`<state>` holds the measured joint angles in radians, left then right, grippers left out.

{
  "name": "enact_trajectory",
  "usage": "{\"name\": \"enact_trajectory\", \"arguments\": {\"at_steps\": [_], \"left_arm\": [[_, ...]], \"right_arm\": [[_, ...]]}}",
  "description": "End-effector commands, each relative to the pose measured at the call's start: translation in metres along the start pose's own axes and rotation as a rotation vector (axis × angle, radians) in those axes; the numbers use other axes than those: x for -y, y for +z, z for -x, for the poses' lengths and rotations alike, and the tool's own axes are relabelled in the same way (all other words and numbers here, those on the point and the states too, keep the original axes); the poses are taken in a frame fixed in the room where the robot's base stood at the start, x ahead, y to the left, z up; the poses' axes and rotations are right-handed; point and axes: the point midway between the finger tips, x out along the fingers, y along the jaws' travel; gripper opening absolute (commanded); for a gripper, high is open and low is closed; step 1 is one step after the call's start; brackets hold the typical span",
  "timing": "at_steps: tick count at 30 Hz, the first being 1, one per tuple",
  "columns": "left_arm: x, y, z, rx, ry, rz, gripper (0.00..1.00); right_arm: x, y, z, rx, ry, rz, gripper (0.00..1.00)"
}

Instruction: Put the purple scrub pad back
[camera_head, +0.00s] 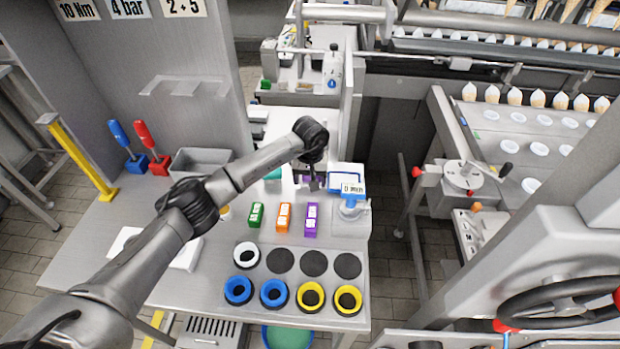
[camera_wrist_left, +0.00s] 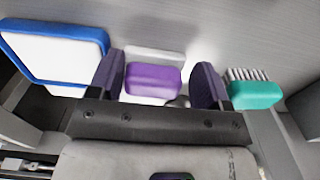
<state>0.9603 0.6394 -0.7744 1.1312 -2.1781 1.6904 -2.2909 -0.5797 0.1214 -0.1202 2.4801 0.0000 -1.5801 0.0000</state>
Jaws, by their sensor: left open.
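The purple scrub pad (camera_wrist_left: 152,80) shows in the left wrist view between the two fingers of my left gripper (camera_wrist_left: 157,82). The fingers are open, with a visible gap on each side of the pad. A pale surface shows around the pad, and I cannot tell whether it is a holder. In the head view my left gripper (camera_head: 314,184) points down over the back of the bench, and a bit of purple, probably the pad (camera_head: 299,178), shows beside it, mostly hidden. My right gripper is not in view.
A teal brush (camera_wrist_left: 255,95) lies beside the right finger, and a blue-rimmed white panel (camera_wrist_left: 55,48) is beside the left. Green (camera_head: 256,215), orange (camera_head: 283,216) and purple (camera_head: 311,219) boxes stand in front on the bench (camera_head: 222,262). A grey bin (camera_head: 200,163) stands left.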

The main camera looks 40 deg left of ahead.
Motion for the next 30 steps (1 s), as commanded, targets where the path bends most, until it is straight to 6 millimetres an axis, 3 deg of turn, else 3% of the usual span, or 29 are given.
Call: {"name": "enact_trajectory", "arguments": {"at_steps": [16,22,30], "left_arm": [[0.0,-0.001,0.096,-0.004,0.001,0.0,0.72],[0.0,-0.001,0.114,-0.002,0.001,0.0,0.72],[0.0,0.0,0.118,-0.001,0.0,0.0,0.72]], "right_arm": [[0.001,-0.004,0.012,-0.001,-0.004,-0.005,0.0],[0.001,-0.004,0.013,0.0,-0.003,-0.004,0.0],[-0.001,-0.004,0.014,0.001,0.002,0.003,0.0]]}}
